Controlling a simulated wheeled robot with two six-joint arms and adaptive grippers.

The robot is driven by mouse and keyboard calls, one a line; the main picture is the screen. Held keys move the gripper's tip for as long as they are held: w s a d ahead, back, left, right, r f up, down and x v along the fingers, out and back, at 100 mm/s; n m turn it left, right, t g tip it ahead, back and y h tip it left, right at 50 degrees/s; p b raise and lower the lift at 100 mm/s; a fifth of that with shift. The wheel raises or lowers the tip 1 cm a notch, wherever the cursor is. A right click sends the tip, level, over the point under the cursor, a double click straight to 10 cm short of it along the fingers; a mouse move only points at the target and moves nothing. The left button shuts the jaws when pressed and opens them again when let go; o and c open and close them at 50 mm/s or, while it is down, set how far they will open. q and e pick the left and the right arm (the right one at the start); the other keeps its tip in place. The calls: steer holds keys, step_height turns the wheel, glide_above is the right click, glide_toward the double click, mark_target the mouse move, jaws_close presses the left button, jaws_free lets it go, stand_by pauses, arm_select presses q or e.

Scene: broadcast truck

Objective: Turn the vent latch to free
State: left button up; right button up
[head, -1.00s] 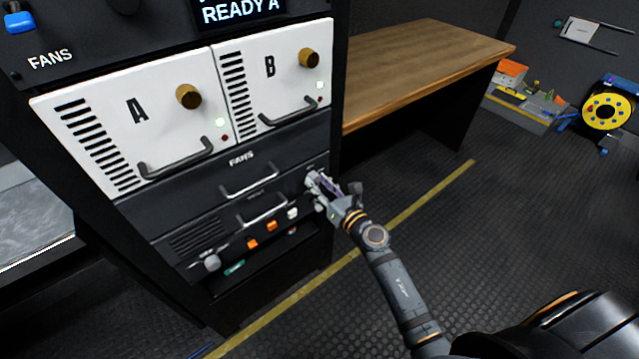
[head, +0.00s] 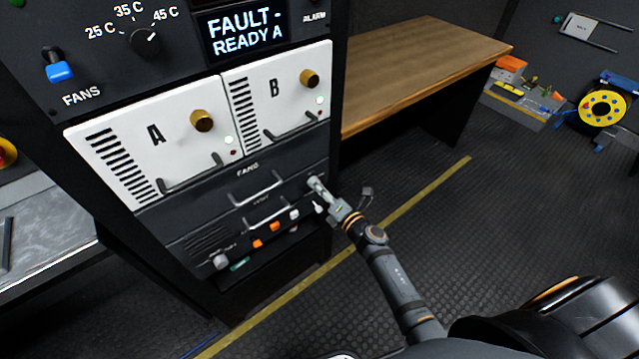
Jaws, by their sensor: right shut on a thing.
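My left gripper is not in view.
White modules A (head: 180,150) and B (head: 290,90) with brass knobs are above. A display (head: 240,32) reads FAULT - READY A. Orange and white switches (head: 275,227) line the bottom panel.

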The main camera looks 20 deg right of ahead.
steer(key=shift+r+m+y+p, duration=0.1)
steer(key=shift+m+y+p, duration=0.2)
steer(key=shift+m+p, duration=2.7)
steer(key=shift+m+b, duration=0.5)
steer(key=shift+m, duration=0.3)
steer(key=o, duration=1.1)
steer(key=shift+o, duration=0.2)
steer(key=v, duration=1.2)
steer(key=shift+d, duration=0.15)
